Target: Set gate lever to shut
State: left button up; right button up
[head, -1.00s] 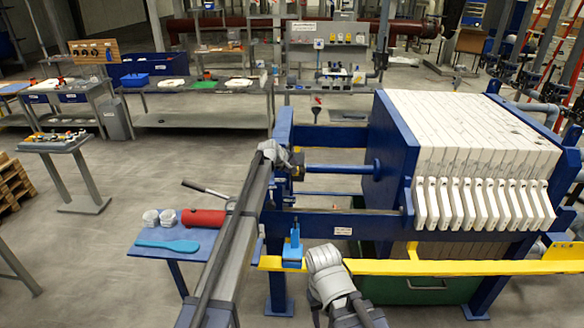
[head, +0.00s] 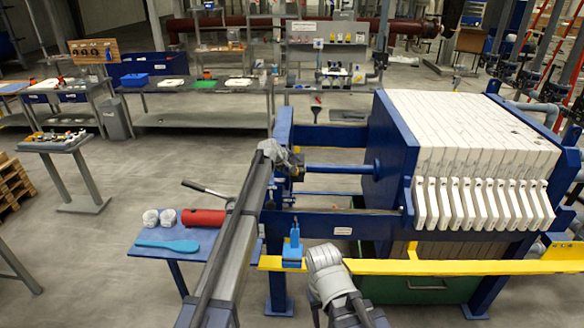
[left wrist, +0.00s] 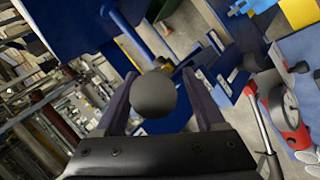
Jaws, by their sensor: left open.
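A dark round knob (left wrist: 153,95) shows in the left wrist view between the two fingers of my left gripper (left wrist: 160,88); it looks like the ball end of the gate lever, whose shaft is hidden behind it. The fingers stand apart on either side of the knob, and I cannot tell whether either touches it. In the head view my left gripper (head: 294,163) is at the left end of the blue press frame (head: 340,224), and the knob cannot be made out there. My right arm shows at the bottom middle, but its gripper is not visible.
A blue side table (head: 222,252) carries a red cylinder (head: 203,217) with a pump handle, white cups and a turquoise paddle (head: 170,244). A yellow rail (head: 450,267) runs along the press front. White plates (head: 480,130) fill the right side.

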pick_arm(q)
jog(key=shift+s+a+r, duration=0.1)
jog(key=shift+s+r, duration=0.05)
jog(key=shift+r, duration=0.05)
jog(key=s+a, duration=0.5)
jog(key=s, duration=0.6)
jog(key=shift+a+r+p, duration=0.15)
jog(key=shift+a+p, duration=0.2)
jog(key=shift+p, duration=0.05)
